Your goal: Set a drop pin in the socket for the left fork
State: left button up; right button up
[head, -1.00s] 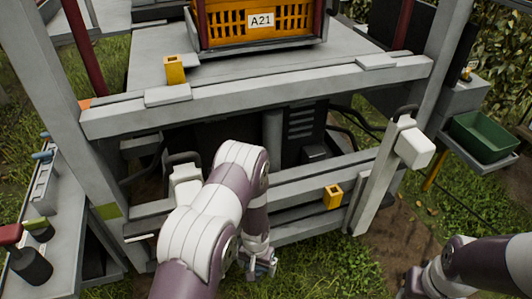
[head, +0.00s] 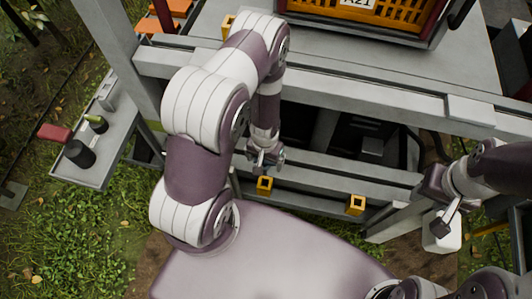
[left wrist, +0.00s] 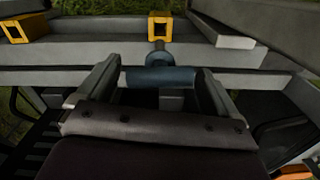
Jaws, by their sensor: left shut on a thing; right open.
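My left gripper (head: 266,160) is shut on a blue-grey drop pin (left wrist: 160,76), with the pin's crossbar between its fingers in the left wrist view. The left of two yellow sockets (head: 264,185) on the lower rail is just below this gripper. In the left wrist view the pin's narrow end points at that yellow socket (left wrist: 160,27). I cannot tell whether the pin touches or enters it. The other lower socket (head: 355,204) is to the right and looks empty. My right gripper (head: 443,208) is open at the right, by a white block (head: 441,235).
Grey frame beams (head: 340,95) cross above the lower rail, close to my left arm. An orange crate marked A21 (head: 375,10) stands on the deck at the back. Another yellow socket (head: 228,24) is partly behind my left arm. A side tray (head: 92,172) is at the left.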

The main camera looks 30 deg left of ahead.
aim_at(265, 172)
pick_arm(q)
jog(key=shift+w+f, duration=0.1)
jog(key=shift+f, duration=0.35)
jog(key=shift+f+b, duration=0.3)
jog(key=shift+b, duration=0.2)
jog(key=shift+s+f+b, duration=0.3)
jog(key=shift+f+b, duration=0.75)
jog(key=shift+f, duration=0.1)
notch_tip(265, 172, down, 2)
jog(key=shift+w+f+b, duration=0.15)
jog(key=shift+f+b, duration=0.1)
jog(key=shift+b, duration=0.8)
notch_tip(265, 172, down, 2)
jog(key=shift+f+b, duration=0.15)
jog(key=shift+b, duration=0.9)
notch_tip(265, 172, down, 5)
jog(key=b, duration=0.3)
jog(key=shift+b, duration=0.35)
jog(key=shift+r, duration=0.2)
